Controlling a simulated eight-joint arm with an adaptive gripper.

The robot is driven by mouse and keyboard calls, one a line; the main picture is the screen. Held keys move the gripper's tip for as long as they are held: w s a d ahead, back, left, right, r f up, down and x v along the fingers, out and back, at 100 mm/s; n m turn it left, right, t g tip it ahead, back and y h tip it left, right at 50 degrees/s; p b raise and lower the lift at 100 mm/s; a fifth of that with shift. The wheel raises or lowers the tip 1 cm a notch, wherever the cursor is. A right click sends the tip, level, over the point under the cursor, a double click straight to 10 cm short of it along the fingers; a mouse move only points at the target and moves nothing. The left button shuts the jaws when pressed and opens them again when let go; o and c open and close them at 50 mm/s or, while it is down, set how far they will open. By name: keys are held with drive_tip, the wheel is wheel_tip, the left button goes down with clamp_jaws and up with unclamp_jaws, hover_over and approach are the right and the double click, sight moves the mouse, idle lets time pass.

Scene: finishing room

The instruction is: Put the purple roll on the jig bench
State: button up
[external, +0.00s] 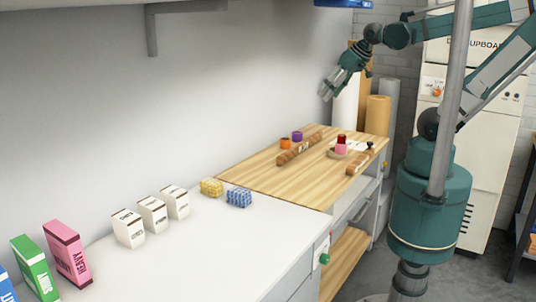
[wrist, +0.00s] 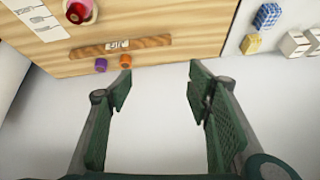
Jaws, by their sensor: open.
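The purple roll (external: 297,136) is a small upright cylinder near the wall side of the wooden bench top (external: 235,170). It stands beside an orange roll (external: 285,143), behind a long brown bar with a white label. I cannot tell which surface is the jig bench.
A white counter (external: 190,245) in front holds yellow (external: 212,187) and blue (external: 239,197) patterned blocks and several boxes. Large paper rolls (external: 377,114) stand behind.

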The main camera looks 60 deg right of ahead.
drive_tip(key=shift+s+a+f+n+t, duration=0.15)
drive_tip(key=shift+s+a+f+n, duration=0.15)
drive_tip(key=shift+s+n, duration=0.25)
drive_tip(key=shift+s+a+f+n+t, duration=0.15)
drive_tip(key=shift+s+a+n, duration=0.15)
drive_tip(key=shift+s, duration=0.3)
drive_tip(key=shift+f+b, duration=0.45)
drive_tip(key=shift+f, duration=0.05)
idle(0.4)
